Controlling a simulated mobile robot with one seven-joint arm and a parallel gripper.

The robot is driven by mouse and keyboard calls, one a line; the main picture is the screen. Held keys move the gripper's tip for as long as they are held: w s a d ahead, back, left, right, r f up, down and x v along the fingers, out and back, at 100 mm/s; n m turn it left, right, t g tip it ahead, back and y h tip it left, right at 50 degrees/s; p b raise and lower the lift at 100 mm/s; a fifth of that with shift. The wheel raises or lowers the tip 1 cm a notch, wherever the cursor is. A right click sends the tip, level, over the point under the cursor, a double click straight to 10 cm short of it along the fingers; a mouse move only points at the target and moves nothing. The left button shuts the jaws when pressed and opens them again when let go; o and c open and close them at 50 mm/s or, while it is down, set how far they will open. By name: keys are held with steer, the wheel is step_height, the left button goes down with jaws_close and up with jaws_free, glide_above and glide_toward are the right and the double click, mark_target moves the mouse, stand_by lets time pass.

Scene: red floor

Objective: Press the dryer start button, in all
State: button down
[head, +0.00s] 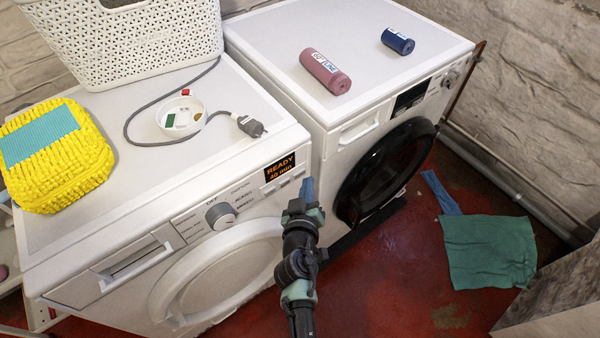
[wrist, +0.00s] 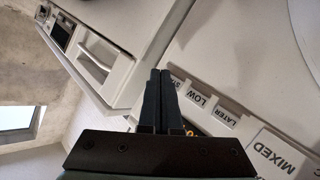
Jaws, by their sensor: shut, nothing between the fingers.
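The white dryer (head: 150,190) is the left machine, with a lit display (head: 280,168) reading "READY 40 min". A row of small buttons (head: 286,184) lies under the display. In the wrist view a button labelled "ST…" (wrist: 176,83) is partly hidden by my fingers, beside the "LOW" button (wrist: 199,101) and the "LATER" button (wrist: 226,119). My gripper (head: 308,183) is shut and empty at the right end of the panel. It also shows in the wrist view (wrist: 160,72), tips close to the "ST…" button; I cannot tell whether they touch.
A second white machine (head: 265,50) with a black door (head: 385,172) stands to the right, bearing pink (head: 325,72) and blue (head: 398,41) rolls. A white basket (head: 130,45), yellow cloth (head: 75,185) and cable plug (head: 250,126) sit on the dryer. A green cloth (head: 488,252) lies on the red floor.

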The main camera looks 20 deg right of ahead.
steer(key=shift+w, duration=0.15)
steer(key=shift+w+a+b, duration=0.15)
steer(key=shift+w+b, duration=0.1)
steer(key=shift+b, duration=0.05)
